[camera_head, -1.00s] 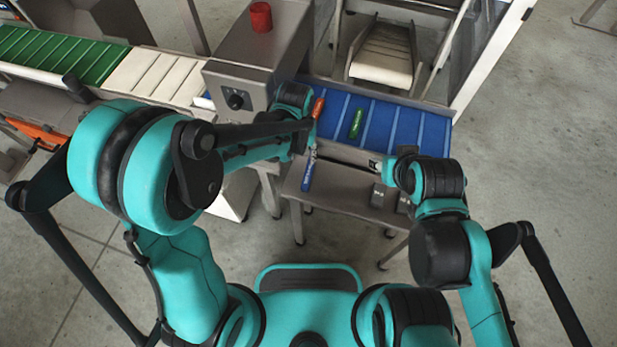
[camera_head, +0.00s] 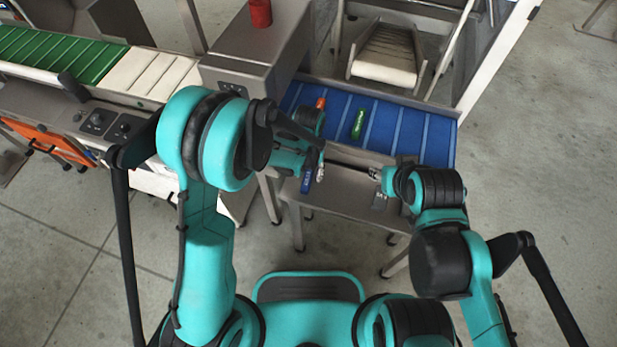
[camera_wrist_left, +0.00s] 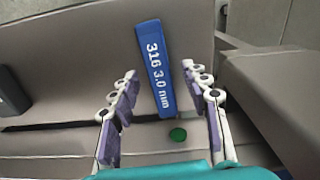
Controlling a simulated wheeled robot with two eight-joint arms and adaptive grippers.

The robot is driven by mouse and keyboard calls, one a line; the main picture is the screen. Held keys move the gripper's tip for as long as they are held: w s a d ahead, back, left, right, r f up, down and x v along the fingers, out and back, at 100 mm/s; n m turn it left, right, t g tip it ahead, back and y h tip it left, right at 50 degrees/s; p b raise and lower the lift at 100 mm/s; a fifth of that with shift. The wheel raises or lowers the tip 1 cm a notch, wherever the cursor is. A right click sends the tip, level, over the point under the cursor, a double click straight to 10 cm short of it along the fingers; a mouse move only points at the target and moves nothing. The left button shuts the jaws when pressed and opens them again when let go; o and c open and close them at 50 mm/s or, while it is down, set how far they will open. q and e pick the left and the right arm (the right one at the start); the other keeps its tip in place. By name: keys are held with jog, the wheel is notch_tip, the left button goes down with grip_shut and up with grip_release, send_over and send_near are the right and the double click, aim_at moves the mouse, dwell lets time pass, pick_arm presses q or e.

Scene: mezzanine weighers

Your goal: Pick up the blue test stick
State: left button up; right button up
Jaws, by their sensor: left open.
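The blue test stick (camera_head: 306,182) lies on the grey shelf in front of the blue belt, partly hidden by my left gripper in the head view. In the left wrist view the blue stick (camera_wrist_left: 158,72) shows its white label "316 3.0 mm". My left gripper (camera_head: 319,166) is over the shelf beside the stick. In the wrist view its open fingers stand to either side of the stick's line, with nothing held. I cannot tell the exact height gap. My right gripper (camera_head: 374,172) is at the shelf's right part; its fingers are too small to read.
An orange stick (camera_head: 320,104) and a green stick (camera_head: 359,123) lie on the blue belt (camera_head: 410,130). A grey machine housing (camera_head: 255,55) with a red beacon (camera_head: 260,13) stands at the belt's left.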

pick_arm(q)
jog(key=shift+r, duration=0.1)
grip_shut()
